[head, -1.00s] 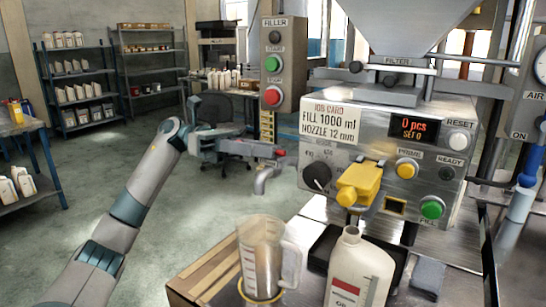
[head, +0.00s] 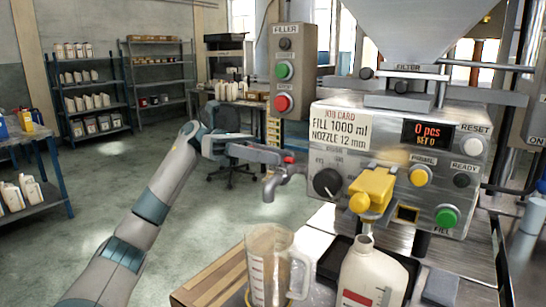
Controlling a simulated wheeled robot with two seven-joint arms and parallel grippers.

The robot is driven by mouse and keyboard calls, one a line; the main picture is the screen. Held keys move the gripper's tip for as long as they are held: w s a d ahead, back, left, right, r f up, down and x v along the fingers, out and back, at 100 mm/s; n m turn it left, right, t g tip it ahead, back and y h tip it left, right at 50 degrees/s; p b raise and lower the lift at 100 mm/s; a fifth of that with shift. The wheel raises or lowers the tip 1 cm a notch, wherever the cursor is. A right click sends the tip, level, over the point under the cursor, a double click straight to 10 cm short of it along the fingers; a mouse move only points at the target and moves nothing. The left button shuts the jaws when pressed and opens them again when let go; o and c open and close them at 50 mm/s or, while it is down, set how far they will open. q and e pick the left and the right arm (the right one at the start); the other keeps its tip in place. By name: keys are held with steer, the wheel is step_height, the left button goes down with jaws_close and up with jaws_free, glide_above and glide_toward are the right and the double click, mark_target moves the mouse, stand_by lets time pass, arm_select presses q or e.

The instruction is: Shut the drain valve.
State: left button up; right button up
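The drain valve (head: 283,180) is a small grey tap with a downturned spout, at the left side of the filling machine (head: 390,165). A red part (head: 289,160) shows at its top. My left gripper (head: 276,156) reaches in from the left, with its fingertips at the top of the tap, by the red part. The fingers overlap in this view. I cannot tell whether they are apart or shut, or whether they touch the handle. The handle's position is not clear. My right gripper is not in view.
A white bottle (head: 372,275) stands under the yellow nozzle (head: 372,190). A control post (head: 290,70) rises behind the tap. The floor to the left is open.

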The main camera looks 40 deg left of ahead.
arm_select(q)
steer(key=shift+a, duration=0.15)
steer(key=a, duration=1.7)
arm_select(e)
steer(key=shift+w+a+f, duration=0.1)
arm_select(q)
steer(key=shift+a, duration=0.1)
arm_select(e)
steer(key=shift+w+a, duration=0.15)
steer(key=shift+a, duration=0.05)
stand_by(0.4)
